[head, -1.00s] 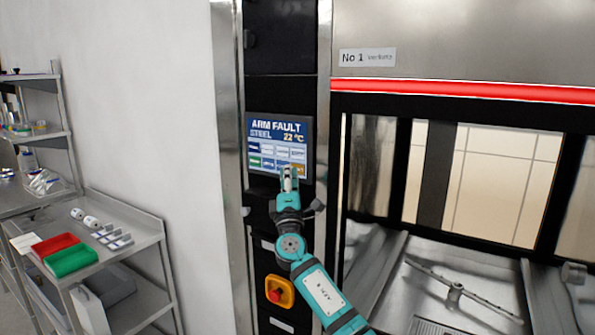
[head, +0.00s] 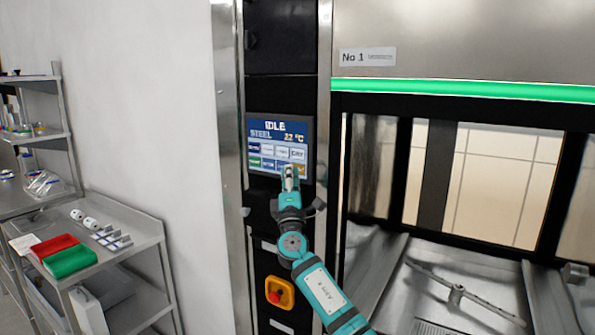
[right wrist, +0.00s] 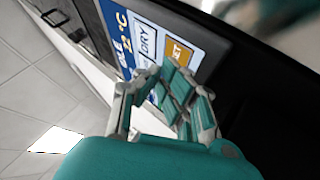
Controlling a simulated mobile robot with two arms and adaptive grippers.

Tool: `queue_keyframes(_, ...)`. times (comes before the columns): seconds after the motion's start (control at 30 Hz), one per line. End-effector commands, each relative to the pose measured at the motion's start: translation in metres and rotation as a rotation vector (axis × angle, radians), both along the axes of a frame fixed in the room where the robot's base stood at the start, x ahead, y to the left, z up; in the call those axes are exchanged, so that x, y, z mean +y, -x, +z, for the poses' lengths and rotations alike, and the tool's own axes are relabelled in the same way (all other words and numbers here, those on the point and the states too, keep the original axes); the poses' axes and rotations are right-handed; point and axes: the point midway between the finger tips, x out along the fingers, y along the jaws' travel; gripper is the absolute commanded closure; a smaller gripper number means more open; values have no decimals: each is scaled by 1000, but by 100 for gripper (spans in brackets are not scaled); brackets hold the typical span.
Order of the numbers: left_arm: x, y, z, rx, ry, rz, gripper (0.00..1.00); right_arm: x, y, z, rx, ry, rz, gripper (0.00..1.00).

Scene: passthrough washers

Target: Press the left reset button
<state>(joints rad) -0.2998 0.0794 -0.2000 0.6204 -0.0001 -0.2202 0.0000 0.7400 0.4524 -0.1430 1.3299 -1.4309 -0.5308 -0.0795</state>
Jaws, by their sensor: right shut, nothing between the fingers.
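The washer's touch screen (head: 278,128) is set in the black panel and reads "IDLE", "STEEL" and "22 °C" above rows of small tiles. The orange reset button, lettered "SET" where it shows, is at the screen's lower right edge in the right wrist view (right wrist: 180,52). My right gripper (head: 290,173) is shut and empty, its fingertips at the lower right of the screen beside the orange button. The fingers cover part of the lower tiles. I cannot tell whether the tips touch the screen. My left gripper is out of view.
A green light bar (head: 460,90) runs above the washer chamber, right of the panel. A yellow-and-red emergency stop (head: 279,292) sits below the screen. A steel cart (head: 140,240) with red and green trays stands at the left by the white wall.

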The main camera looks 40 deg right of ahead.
Motion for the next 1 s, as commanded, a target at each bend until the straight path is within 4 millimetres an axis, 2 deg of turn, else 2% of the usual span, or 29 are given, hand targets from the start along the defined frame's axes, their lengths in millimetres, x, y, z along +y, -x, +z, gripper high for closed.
queue_keyframes(0.4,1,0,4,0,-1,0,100,13,7,1,-1,0,-1,100)
queue_keyframes(0.73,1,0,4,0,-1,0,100,15,7,0,0,0,-1,100)
queue_keyframes(1.0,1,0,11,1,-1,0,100,37,16,1,-1,-1,2,100)
